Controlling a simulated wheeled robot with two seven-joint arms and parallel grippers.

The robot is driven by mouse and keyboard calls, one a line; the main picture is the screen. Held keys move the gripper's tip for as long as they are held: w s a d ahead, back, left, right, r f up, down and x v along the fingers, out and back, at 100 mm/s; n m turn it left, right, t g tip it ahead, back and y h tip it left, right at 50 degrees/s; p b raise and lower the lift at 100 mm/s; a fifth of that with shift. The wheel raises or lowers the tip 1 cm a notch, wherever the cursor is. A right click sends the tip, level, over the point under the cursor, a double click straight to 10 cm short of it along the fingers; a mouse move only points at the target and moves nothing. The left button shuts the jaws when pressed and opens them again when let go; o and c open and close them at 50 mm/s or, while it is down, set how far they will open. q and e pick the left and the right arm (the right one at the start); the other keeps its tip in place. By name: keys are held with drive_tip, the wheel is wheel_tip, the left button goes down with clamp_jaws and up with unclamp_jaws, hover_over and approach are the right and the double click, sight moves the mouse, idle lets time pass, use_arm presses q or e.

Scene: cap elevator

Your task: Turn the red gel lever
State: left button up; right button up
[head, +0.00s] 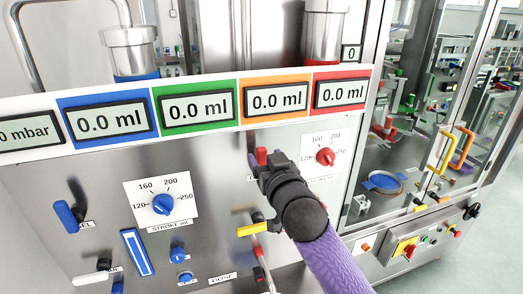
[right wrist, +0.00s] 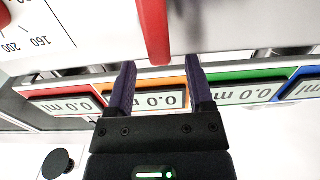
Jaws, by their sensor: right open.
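The red gel lever (head: 262,155) is on the steel panel below the orange and red displays in the head view. Its red handle (right wrist: 153,30) hangs down from the top edge in the right wrist view. My right gripper (head: 266,172) is at the lever; in the right wrist view its two fingers (right wrist: 160,68) are apart. The handle's end shows between the fingertips, closer to the left finger. I cannot tell whether they touch. The gripper hides part of the lever's label and base. My left gripper is out of view.
A yellow lever (head: 252,229) sits just below my right gripper. A red-marked dial (head: 325,157) is to its right, and a blue dial (head: 163,204) to its left. A blue lever (head: 66,217) is at the far left. The display strip overhangs the panel.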

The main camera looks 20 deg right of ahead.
sight(263, 154)
drive_tip(key=shift+w, duration=1.7)
clamp_jaws()
